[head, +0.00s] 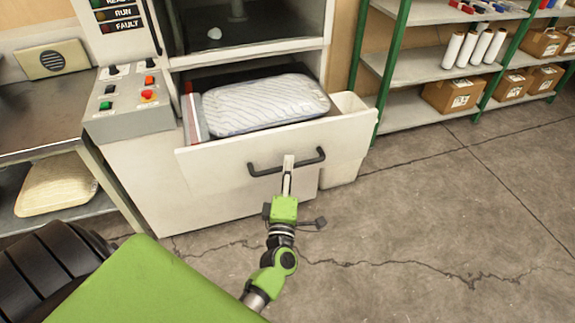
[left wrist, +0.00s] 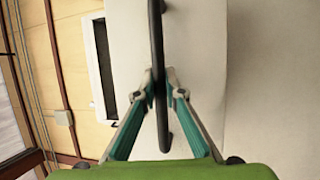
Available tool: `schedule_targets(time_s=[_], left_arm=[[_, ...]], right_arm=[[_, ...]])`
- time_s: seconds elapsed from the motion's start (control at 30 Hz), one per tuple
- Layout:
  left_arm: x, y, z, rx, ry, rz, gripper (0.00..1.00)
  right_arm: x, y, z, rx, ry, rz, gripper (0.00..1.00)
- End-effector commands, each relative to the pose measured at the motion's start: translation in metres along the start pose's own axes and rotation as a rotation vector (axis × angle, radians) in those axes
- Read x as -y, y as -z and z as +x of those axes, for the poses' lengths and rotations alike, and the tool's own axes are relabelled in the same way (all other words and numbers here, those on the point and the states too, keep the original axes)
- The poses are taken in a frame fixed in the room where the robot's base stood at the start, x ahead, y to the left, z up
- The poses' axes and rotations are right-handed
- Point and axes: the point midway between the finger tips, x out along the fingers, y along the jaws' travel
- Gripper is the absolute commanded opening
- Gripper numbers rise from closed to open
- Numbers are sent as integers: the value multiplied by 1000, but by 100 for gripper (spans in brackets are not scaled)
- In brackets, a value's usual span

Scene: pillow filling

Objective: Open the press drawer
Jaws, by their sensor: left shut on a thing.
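The press drawer (head: 230,164) is white and stands pulled out from the press, with its inside showing. A patterned pale pillow (head: 262,103) lies in it. A dark bar handle (head: 311,163) runs across the drawer front. My left gripper (head: 288,162) is at the middle of this handle, shut on it. In the left wrist view the handle (left wrist: 157,45) runs upright between the two teal-sided fingers (left wrist: 167,88). The drawer front (left wrist: 200,50) is close behind it. My right gripper is not in view.
A control box with buttons (head: 130,100) is left of the drawer. A white bin (head: 345,165) stands close at its right. Green-posted shelves (head: 415,65) with boxes and rolls are at the back right. The floor (head: 430,220) in front is clear.

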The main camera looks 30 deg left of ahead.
Motion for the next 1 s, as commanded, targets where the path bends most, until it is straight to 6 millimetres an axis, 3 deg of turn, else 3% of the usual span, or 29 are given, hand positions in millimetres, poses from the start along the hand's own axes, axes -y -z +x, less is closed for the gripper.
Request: schedule_targets(time_s=[0.17,0.2,0.23,0.67,1.0], left_arm=[[1,0,0,0,2,-1,0],[1,0,0,0,2,-1,20],[1,0,0,0,2,-1,28],[1,0,-6,0,3,0,28],[2,0,-72,1,6,1,28]], right_arm=[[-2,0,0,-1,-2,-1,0],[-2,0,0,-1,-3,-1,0],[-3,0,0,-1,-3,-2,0],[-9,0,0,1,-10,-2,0],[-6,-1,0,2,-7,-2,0]])
